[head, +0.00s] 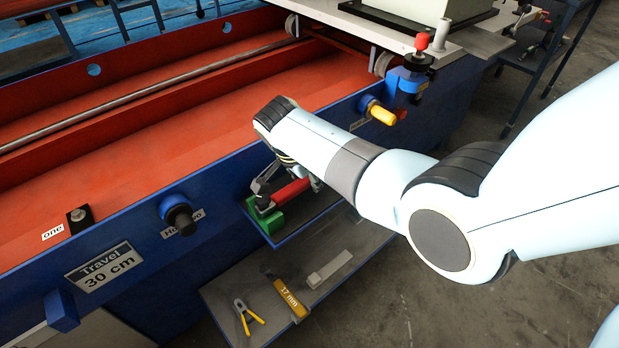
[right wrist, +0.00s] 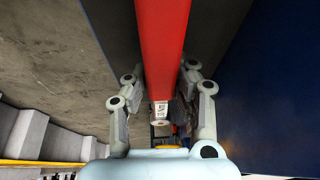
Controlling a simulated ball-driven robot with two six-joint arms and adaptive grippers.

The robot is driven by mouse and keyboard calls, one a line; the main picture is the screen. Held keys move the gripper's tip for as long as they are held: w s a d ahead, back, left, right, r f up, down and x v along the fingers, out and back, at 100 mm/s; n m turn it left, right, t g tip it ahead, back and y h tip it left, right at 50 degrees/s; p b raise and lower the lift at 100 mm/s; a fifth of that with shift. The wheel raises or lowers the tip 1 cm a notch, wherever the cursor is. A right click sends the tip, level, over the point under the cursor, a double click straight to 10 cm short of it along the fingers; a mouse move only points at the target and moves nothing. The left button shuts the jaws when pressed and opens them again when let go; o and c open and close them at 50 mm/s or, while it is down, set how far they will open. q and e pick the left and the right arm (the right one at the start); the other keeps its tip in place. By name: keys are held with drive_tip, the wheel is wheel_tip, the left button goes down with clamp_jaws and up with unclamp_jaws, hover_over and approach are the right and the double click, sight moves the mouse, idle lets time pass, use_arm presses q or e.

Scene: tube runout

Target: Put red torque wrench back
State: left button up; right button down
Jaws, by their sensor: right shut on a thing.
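The red torque wrench (head: 292,192) is at the small upper blue shelf on the side of the machine. Its handle also runs down the middle of the right wrist view (right wrist: 163,40). My right gripper (head: 268,186) is shut on the wrench, with a finger on each side of the red handle in the right wrist view (right wrist: 160,85). A green holder block (head: 267,219) stands on the shelf at the wrench's left end. I cannot tell whether the wrench rests in it. My forearm hides part of the wrench and shelf. My left gripper is out of view.
The lower shelf (head: 345,243) carries yellow-handled pliers (head: 246,316), a yellow 17 mm tool (head: 287,299) and a grey bar (head: 329,268). A black knob (head: 181,218) and a yellow handle (head: 382,114) stick out from the blue machine side.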

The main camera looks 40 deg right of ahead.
drive_tip(key=shift+f, duration=0.15)
drive_tip(key=c, duration=0.6)
unclamp_jaws()
drive_tip(key=shift+o, duration=0.2)
drive_tip(key=shift+p+v, duration=2.8)
drive_tip(key=shift+v, duration=0.25)
